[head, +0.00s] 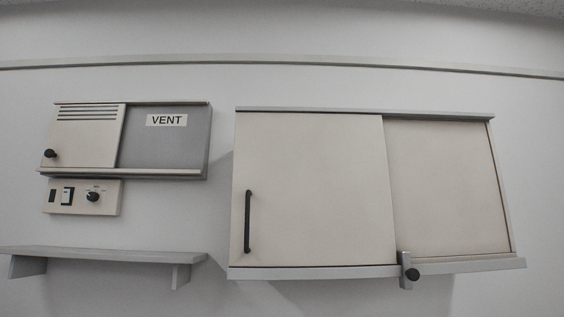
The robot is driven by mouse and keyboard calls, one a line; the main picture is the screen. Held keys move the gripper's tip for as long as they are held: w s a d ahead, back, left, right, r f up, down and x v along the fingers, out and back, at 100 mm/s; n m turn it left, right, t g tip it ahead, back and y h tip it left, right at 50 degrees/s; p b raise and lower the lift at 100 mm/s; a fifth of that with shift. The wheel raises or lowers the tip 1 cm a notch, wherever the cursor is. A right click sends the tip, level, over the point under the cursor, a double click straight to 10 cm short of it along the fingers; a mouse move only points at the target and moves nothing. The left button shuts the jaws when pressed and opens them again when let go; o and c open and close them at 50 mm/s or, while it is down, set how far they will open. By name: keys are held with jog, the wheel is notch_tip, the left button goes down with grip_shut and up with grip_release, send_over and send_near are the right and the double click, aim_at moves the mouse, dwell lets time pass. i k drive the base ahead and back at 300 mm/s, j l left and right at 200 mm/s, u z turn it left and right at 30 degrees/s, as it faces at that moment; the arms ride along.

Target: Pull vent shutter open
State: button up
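The vent unit is on the wall at the left of the head view. Its shutter (91,139) is a cream panel with dark slots along the top and a round black knob (50,153) low at its left edge. The shutter sits at the left half of a frame with a top rail and a lower rail (125,172). A flat grey panel (160,148) with a "VENT" label (166,120) fills the right half. My gripper is not in view.
A control box (82,197) with a switch and dial is just below the vent. A shelf (105,254) is lower left. A wide cabinet (315,190) with sliding doors, a black bar handle (247,221) and a lower-rail clamp (405,270) is at the right.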

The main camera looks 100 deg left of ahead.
aim_at(80, 136)
jog(key=j+u, duration=0.2)
jog(key=u, duration=1.85)
jog(key=k+j, duration=0.05)
